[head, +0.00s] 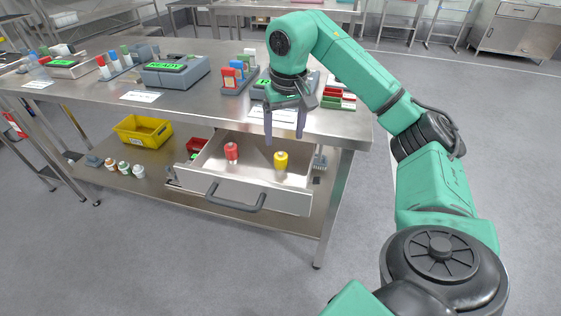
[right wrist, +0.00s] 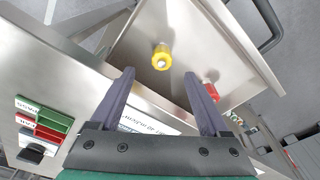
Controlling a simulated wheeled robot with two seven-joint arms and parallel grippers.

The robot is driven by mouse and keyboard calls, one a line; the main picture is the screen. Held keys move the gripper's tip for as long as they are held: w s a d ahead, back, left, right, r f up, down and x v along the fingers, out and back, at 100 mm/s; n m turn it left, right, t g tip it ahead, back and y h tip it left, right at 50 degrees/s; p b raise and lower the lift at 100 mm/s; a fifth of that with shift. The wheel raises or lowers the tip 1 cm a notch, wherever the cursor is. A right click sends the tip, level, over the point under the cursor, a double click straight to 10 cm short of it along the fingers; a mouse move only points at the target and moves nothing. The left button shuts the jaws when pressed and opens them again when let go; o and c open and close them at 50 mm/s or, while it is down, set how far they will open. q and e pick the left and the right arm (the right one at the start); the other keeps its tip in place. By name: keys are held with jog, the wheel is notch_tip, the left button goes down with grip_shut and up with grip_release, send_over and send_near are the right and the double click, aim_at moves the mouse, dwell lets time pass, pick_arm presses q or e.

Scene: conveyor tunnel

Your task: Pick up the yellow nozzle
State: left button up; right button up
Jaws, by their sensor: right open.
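The yellow nozzle (head: 281,160) stands in the right part of an open metal drawer (head: 240,190) under the table. It also shows in the right wrist view (right wrist: 162,57), beyond the fingertips and between their lines. A red nozzle (head: 231,152) stands in the same drawer to its left, and it shows in the right wrist view (right wrist: 211,91) partly behind a finger. My right gripper (head: 284,138) is open and empty, pointing down above the drawer's back area, apart from the yellow nozzle. It also shows in the right wrist view (right wrist: 158,75). My left gripper is not in view.
The steel table (head: 200,112) overhangs the drawer's back. On it are a grey device with a green display (head: 175,70), coloured boxes (head: 232,75) and red and green trays (head: 338,97). A yellow bin (head: 142,131) and several small bottles (head: 124,167) sit on the lower shelf.

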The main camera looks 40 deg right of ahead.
aim_at(281, 154)
jog(key=f, duration=0.3)
jog(key=w+f, duration=0.1)
jog(key=f, duration=0.6)
jog(key=shift+w+d+f, duration=0.15)
jog(key=shift+w, duration=0.1)
grip_shut()
